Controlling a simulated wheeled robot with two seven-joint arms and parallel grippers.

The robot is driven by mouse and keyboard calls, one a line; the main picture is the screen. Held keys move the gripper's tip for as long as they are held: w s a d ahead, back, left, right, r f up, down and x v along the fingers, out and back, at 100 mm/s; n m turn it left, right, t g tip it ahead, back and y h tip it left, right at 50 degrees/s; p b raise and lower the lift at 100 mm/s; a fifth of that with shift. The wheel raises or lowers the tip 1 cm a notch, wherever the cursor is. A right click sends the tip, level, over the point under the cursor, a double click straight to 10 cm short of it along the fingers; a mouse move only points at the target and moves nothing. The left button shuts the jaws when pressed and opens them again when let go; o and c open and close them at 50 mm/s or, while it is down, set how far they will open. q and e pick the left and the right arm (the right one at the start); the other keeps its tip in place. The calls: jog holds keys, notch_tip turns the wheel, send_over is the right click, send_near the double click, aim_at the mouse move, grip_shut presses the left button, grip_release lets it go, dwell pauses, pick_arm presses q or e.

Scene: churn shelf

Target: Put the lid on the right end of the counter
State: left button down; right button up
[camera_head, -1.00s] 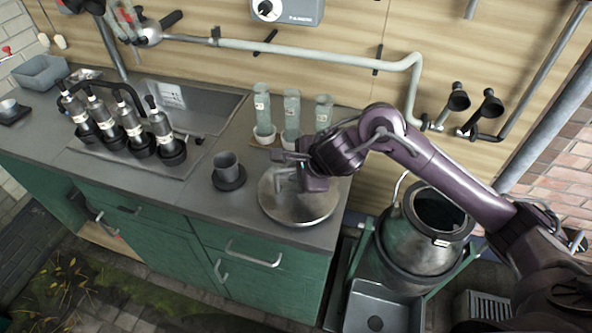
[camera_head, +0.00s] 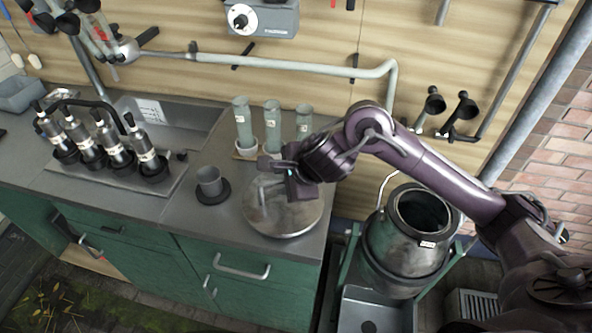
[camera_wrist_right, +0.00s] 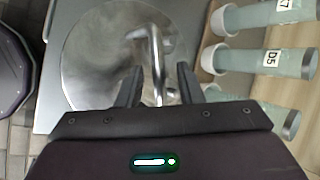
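The lid (camera_head: 290,218) is a round, dull metal disc with a bent bar handle (camera_head: 262,197). It lies flat on the right end of the grey counter (camera_head: 222,228), close to its front right corner. My right gripper (camera_head: 275,172) is over the far side of the lid. In the right wrist view the gripper (camera_wrist_right: 157,88) is open, its fingers apart on either side of the near end of the lid's handle (camera_wrist_right: 155,45). Neither finger visibly touches the handle. My left gripper is not in view.
A grey cup (camera_head: 210,180) on a dark saucer stands left of the lid. Several labelled tubes in white cups (camera_head: 272,125) stand behind it. A rack of bottles (camera_head: 110,145) stands further left. The open metal churn (camera_head: 405,250) stands right of the counter.

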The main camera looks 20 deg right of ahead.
jog(key=p+v, duration=0.1)
jog(key=v, duration=0.8)
jog(key=shift+s+r, duration=0.2)
jog(key=shift+d, duration=0.1)
